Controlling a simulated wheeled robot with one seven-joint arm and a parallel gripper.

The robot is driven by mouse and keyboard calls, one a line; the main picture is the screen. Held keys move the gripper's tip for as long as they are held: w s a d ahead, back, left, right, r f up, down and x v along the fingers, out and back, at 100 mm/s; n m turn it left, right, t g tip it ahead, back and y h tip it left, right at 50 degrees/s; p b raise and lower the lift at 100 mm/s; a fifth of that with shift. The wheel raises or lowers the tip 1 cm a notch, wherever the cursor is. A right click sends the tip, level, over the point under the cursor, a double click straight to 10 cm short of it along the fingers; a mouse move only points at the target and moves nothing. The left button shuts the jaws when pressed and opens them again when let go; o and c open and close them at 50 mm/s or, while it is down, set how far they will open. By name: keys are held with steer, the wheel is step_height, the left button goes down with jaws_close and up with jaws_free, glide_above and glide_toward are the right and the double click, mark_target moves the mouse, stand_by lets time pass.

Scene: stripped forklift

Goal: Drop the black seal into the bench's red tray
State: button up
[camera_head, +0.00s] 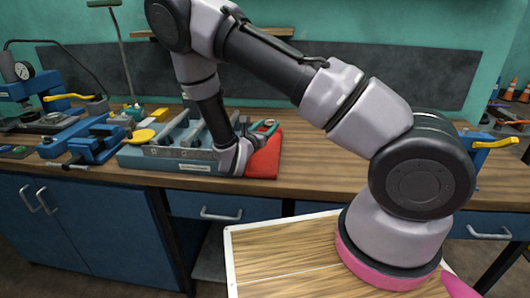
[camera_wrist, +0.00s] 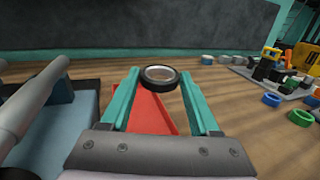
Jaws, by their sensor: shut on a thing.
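The black seal (camera_wrist: 160,76) is a dark ring with a pale metallic inner face, held at the fingertips in the wrist view. My gripper (camera_wrist: 159,80) has two teal fingers, shut on the seal. The red tray (camera_wrist: 150,113) lies below and between the fingers in the wrist view. In the head view the red tray (camera_head: 263,163) sits on the bench, and my gripper (camera_head: 266,125) is over it, partly hidden by my wrist. How high the seal is above the tray is hard to tell.
A blue vise (camera_head: 92,145) and other tools crowd the wooden bench (camera_head: 330,165) at left. Several coloured rings, one green (camera_wrist: 300,117), lie at right in the wrist view.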

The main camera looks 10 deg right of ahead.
steer(key=shift+d+f, duration=0.15)
steer(key=shift+f, duration=1.8)
steer(key=o, duration=1.5)
steer(key=shift+o, duration=0.2)
steer(key=v, duration=1.1)
steer(key=shift+w+d+r, duration=0.1)
